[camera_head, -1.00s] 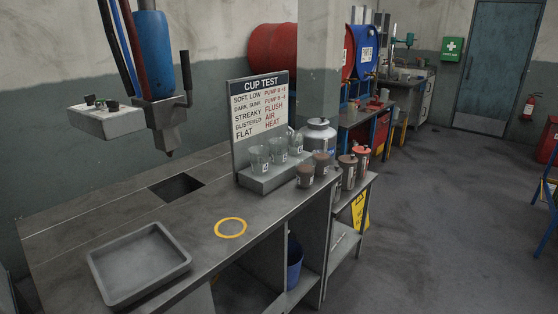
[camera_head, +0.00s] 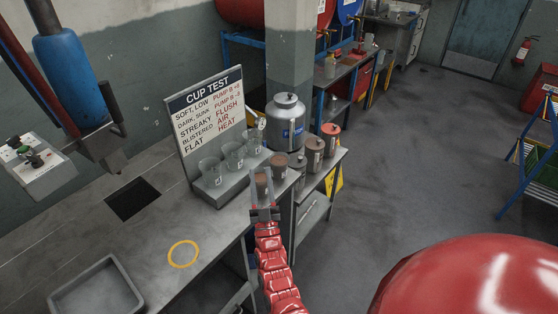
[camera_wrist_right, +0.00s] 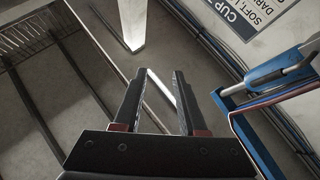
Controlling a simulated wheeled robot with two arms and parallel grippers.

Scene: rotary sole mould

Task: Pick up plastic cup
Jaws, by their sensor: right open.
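Three clear, empty plastic cups (camera_head: 234,155) stand in a row on a grey stepped stand below the cup test sign. Two cups with brown contents stand on the bench at the right of the stand, a front one (camera_head: 262,186) and a rear one (camera_head: 278,164). My right gripper (camera_head: 262,186) is open, and its fingers overlap the front brown cup in the head view. The right wrist view shows the open fingers (camera_wrist_right: 159,76) with no cup between them, so the gripper is apart from it. My left gripper is not in view.
A yellow ring (camera_head: 183,242) marks the bench, with a grey tray (camera_head: 96,292) at the front left and a square opening (camera_head: 132,199) behind. A metal canister (camera_head: 286,122) and lidded pots (camera_head: 314,153) stand right of the cups. The cup test sign (camera_head: 207,118) rises behind the stand.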

